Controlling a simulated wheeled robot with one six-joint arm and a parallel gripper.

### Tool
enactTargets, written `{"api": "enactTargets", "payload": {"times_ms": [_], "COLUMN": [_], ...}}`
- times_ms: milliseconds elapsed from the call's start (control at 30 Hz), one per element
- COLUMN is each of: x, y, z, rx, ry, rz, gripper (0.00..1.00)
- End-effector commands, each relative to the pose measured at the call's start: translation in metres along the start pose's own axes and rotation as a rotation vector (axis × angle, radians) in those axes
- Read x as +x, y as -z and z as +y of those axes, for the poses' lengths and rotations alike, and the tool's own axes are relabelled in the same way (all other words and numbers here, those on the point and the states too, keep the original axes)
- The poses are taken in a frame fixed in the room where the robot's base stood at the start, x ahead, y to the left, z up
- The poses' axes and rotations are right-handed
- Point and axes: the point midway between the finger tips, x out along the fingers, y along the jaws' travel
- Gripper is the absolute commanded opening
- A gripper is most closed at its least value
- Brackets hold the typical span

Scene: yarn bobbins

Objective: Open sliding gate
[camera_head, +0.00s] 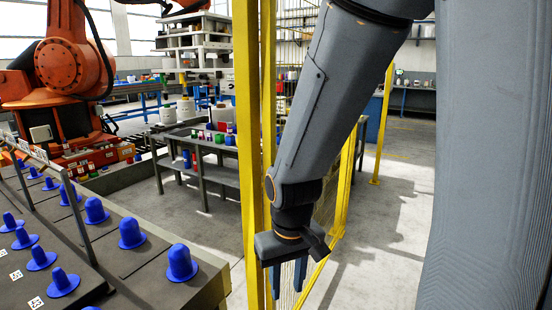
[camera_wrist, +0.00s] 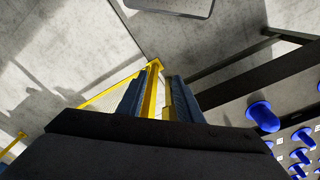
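A yellow-framed mesh fence or gate (camera_head: 347,178) shows behind my arm. Tall yellow uprights (camera_head: 247,120) stand close together at its near end, left of my arm. I cannot tell which yellow part belongs to the sliding gate. My gripper (camera_head: 288,276) points down just right of the uprights, its two fingers apart. In the wrist view, yellow bars (camera_wrist: 150,92) show between the two blue-grey fingers. Whether the fingers touch the bars cannot be told. My arm and gripper hide part of the mesh and lower frame.
A dark table (camera_head: 130,262) with blue bobbin holders (camera_head: 182,262) stands at the left. An orange robot arm (camera_head: 70,60) is behind it. A grey workbench (camera_head: 215,172) with bobbins stands beyond the uprights. Bare concrete floor (camera_head: 395,215) lies right of the fence.

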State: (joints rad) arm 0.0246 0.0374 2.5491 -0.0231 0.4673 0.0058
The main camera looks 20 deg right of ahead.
Motion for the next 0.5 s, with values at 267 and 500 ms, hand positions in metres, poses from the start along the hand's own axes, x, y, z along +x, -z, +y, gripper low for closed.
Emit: {"api": "enactTargets", "payload": {"times_ms": [267,500], "x": [-0.004,-0.038], "y": [0.119,0.208], "z": [0.075,0.133], "rx": [0.009,-0.021], "ry": [-0.065,-0.063], "rz": [0.406,0.824], "gripper": [0.33,0.33]}}
